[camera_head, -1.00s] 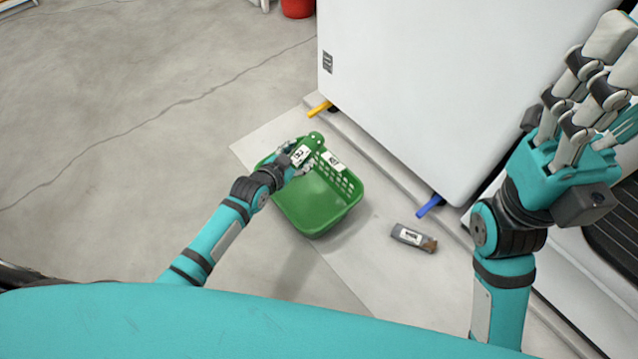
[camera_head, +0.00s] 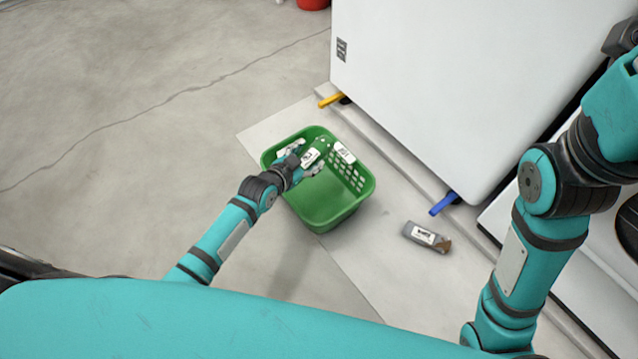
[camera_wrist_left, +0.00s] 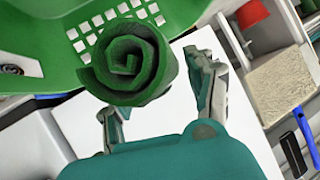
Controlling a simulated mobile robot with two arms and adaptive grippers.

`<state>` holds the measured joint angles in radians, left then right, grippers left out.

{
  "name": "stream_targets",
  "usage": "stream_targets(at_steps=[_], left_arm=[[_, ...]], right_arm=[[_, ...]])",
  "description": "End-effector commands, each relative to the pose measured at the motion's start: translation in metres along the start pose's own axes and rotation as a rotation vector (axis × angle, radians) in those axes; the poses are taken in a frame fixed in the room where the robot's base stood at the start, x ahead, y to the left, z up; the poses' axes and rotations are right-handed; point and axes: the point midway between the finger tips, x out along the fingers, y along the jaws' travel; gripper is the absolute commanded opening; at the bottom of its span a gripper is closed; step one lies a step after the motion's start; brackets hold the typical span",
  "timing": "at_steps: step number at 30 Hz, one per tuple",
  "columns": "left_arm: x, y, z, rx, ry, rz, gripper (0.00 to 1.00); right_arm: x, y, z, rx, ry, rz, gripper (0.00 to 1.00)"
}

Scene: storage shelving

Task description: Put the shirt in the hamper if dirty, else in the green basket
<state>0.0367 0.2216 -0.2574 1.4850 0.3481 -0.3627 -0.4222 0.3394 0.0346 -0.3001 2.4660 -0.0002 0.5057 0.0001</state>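The green basket (camera_head: 322,212) stands on the floor beside a white appliance; its perforated rim also shows in the left wrist view (camera_wrist_left: 30,30). A rolled green cloth, which looks like the shirt (camera_wrist_left: 125,65), shows its spiral end in the left wrist view. In the head view the roll is hard to tell from the basket. My left gripper (camera_head: 300,160) is over the basket's far left part. Its fingers are spread on either side of the roll, with a gap at the right finger. My right arm is at the right; its fingers are out of frame. No hamper is in view.
A grey roll-shaped item (camera_head: 426,237) with a white label and a brown end lies on the floor right of the basket. The white appliance (camera_head: 440,90), with a yellow and a blue foot, stands behind. Open floor lies left. A red bucket (camera_head: 313,4) is far back.

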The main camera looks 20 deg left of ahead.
Motion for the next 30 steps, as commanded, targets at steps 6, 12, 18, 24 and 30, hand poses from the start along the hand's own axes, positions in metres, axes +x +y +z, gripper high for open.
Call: stream_targets(at_steps=[6, 12, 18, 24, 30], left_arm=[[0.0, 0.0, 0.0, 0.0, 0.0, 0.0, 0.8], [0.0, 0.001, 0.001, 0.0, -0.002, 0.001, 0.8], [-0.014, 0.001, 0.001, 0.0, -0.002, 0.001, 0.8], [-0.054, 0.001, 0.002, 0.001, -0.002, 0.001, 0.8], [-0.094, 0.0, 0.001, 0.001, -0.001, 0.001, 0.8]], right_arm=[[0.0, 0.0, 0.0, 0.0, 0.0, 0.0, 0.4], [0.0, 0.0, 0.0, 0.0, 0.0, 0.001, 0.4], [-0.001, 0.0, 0.0, 0.0, -0.001, 0.001, 0.4], [0.0, 0.0, 0.0, 0.0, -0.001, 0.001, 0.4], [0.0, 0.0, 0.0, 0.0, -0.001, 0.001, 0.4]])
